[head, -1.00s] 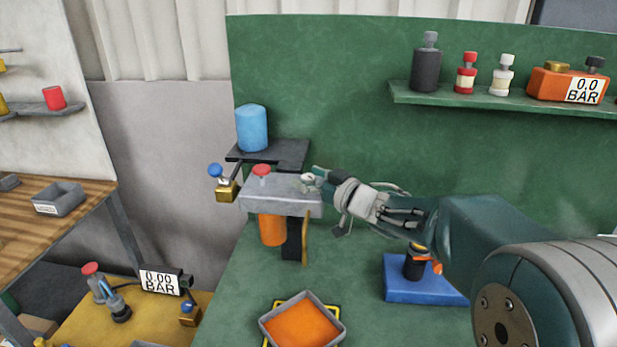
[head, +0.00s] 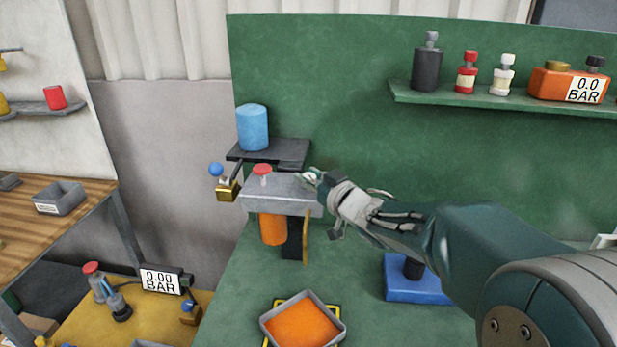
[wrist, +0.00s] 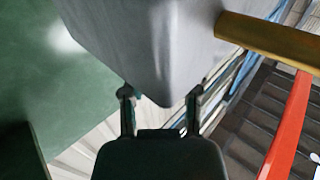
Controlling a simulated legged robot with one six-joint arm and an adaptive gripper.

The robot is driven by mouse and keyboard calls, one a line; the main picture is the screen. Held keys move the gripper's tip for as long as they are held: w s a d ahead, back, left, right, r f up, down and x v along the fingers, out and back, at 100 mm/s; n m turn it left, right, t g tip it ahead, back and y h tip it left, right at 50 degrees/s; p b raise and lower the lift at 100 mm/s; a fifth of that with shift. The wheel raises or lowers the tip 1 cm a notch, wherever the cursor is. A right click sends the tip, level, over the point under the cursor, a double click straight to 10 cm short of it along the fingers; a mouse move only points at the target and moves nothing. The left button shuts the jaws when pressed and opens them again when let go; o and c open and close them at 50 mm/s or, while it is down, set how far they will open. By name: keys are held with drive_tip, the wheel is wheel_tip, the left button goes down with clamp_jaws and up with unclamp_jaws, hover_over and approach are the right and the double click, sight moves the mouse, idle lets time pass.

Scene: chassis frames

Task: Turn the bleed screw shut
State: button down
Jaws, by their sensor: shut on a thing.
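A grey block (head: 270,188) with a red cap (head: 262,169) on top stands at the back left of the green bench. An orange cylinder (head: 272,229) and a tan lever (head: 306,238) hang below it. My gripper (head: 314,180) is at the block's right end, shut on a small pale piece there, which I take to be the bleed screw; the fingers mostly hide it. In the wrist view my two fingers (wrist: 161,93) stand apart on either side of the grey block's near corner (wrist: 165,60). The screw itself does not show clearly there, nor does its thread.
A blue cylinder (head: 252,127) stands on a dark shelf behind the block. A brass fitting with a blue knob (head: 216,170) is at its left. An orange-filled tray (head: 304,322) and a blue stand (head: 415,284) are on the bench.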

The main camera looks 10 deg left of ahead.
drive_tip(key=shift+a+r+m+t+h, duration=0.1)
drive_tip(key=shift+m+t+h, duration=2.05)
drive_tip(key=shift+h, duration=0.55)
drive_tip(key=shift+m+t+h, duration=0.25)
drive_tip(key=shift+m+h, duration=0.2)
drive_tip(key=shift+h, duration=0.15)
drive_tip(key=shift+c, duration=1.7)
unclamp_jaws()
drive_tip(key=v, duration=1.2)
drive_tip(key=shift+a, duration=0.1)
